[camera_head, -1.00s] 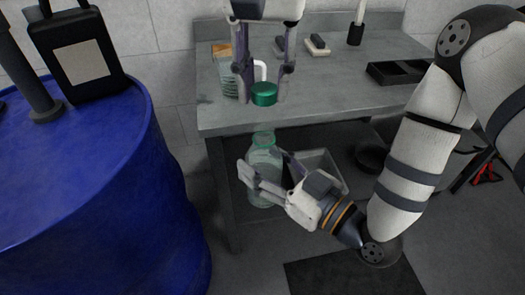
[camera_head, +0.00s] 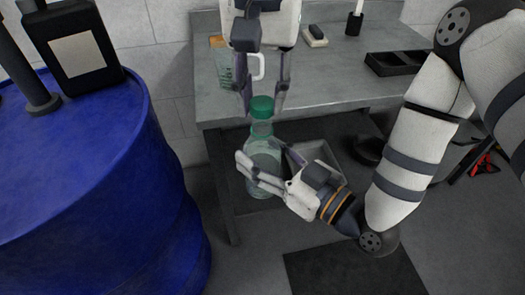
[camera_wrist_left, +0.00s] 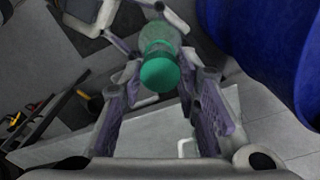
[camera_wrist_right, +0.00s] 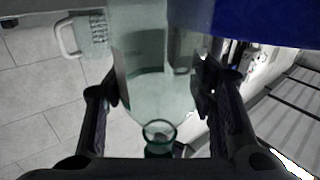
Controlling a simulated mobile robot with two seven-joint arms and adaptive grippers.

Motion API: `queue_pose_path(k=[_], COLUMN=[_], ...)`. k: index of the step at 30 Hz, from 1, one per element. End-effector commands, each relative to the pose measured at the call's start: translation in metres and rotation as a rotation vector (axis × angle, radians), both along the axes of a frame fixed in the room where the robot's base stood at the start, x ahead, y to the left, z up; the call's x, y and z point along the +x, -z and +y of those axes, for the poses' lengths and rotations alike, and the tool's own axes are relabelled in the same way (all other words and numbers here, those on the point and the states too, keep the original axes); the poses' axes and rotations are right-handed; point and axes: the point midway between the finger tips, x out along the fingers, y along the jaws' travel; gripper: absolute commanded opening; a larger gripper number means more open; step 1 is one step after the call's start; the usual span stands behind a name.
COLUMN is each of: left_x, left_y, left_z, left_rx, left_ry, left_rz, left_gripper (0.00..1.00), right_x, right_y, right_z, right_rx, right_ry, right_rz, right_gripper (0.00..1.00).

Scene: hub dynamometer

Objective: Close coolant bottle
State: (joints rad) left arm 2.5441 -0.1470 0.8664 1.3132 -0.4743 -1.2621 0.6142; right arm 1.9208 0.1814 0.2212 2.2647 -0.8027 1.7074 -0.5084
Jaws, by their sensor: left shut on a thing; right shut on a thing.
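The clear, pale green coolant bottle (camera_head: 262,152) is upright in front of the workbench. My right gripper (camera_head: 264,170) is shut around its body; the right wrist view shows the bottle (camera_wrist_right: 150,90) between the fingers. The green cap (camera_head: 262,107) is right at the top of the bottle neck, in line with it. My left gripper (camera_head: 262,104) points down from above, shut on the cap, with a finger on either side. The left wrist view shows the cap (camera_wrist_left: 160,74) over the bottle. I cannot tell whether the cap is threaded on.
The grey workbench (camera_head: 330,85) stands behind, bearing a clear jug (camera_head: 225,70) with a handle, a black tray (camera_head: 398,63) and small items. A blue drum (camera_head: 90,170) with a black canister (camera_head: 75,55) is at left. A grey bin (camera_head: 322,155) is under the bench.

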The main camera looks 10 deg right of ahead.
Motion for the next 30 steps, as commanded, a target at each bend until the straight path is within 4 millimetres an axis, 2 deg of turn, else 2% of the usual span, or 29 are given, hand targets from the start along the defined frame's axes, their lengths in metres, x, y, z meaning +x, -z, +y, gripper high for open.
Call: queue_pose_path(k=[15,25,30], left_x=[-0.001,-0.001,-0.001], left_y=[-0.001,0.016,0.017], left_z=[0.000,0.000,0.000], left_rx=[-0.005,-0.003,-0.004], left_ry=[0.000,0.000,0.000], left_rz=[-0.002,-0.001,-0.002], left_gripper=[0.19,0.19,0.19], right_x=[0.000,0.000,0.000], right_y=[0.000,0.000,0.000], right_z=[0.000,0.000,0.000], right_rx=[0.001,0.001,0.001], right_ry=[0.000,0.000,0.000], right_rz=[-0.001,-0.001,-0.001], right_gripper=[0.01,0.01,0.01])
